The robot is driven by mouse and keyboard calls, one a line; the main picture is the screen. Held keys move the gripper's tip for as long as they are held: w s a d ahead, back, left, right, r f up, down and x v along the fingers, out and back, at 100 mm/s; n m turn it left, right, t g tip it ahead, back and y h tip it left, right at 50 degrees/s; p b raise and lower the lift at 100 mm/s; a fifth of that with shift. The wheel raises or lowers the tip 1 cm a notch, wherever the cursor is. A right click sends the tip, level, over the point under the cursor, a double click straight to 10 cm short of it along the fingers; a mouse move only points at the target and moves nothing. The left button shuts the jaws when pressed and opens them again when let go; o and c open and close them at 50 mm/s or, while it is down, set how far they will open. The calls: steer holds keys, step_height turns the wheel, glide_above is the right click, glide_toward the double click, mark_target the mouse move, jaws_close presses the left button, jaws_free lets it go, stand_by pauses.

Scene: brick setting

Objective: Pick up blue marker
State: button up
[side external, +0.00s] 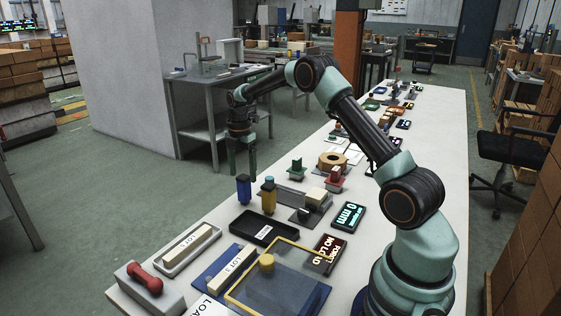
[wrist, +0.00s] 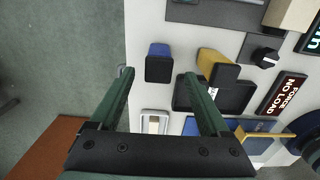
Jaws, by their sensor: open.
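The blue marker (side external: 243,190) is a short upright block near the table's left edge in the side external view. In the wrist view the blue marker (wrist: 159,64) shows a blue top part and a dark side, and lies ahead of the gap between my fingertips. My gripper (side external: 242,172) points down with its two green fingers apart, its tips close to the marker's top in the side view. My gripper also shows in the wrist view (wrist: 158,76), open with nothing held. I cannot tell the exact height gap.
A yellow marker (side external: 268,196) stands just right of the blue one, beside a black tray (side external: 240,228). A grey plate (side external: 290,198) with a block lies farther right. The white table (side external: 215,212) ends close to the blue marker's left.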

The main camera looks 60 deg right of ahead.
mark_target(244, 188)
steer(key=shift+w+d+f, duration=0.1)
steer(key=shift+f, duration=1.6)
steer(key=shift+d+f, duration=0.1)
steer(key=shift+f, duration=1.6)
jaws_close()
steer(key=shift+r, duration=0.1)
step_height(244, 188, up, 20)
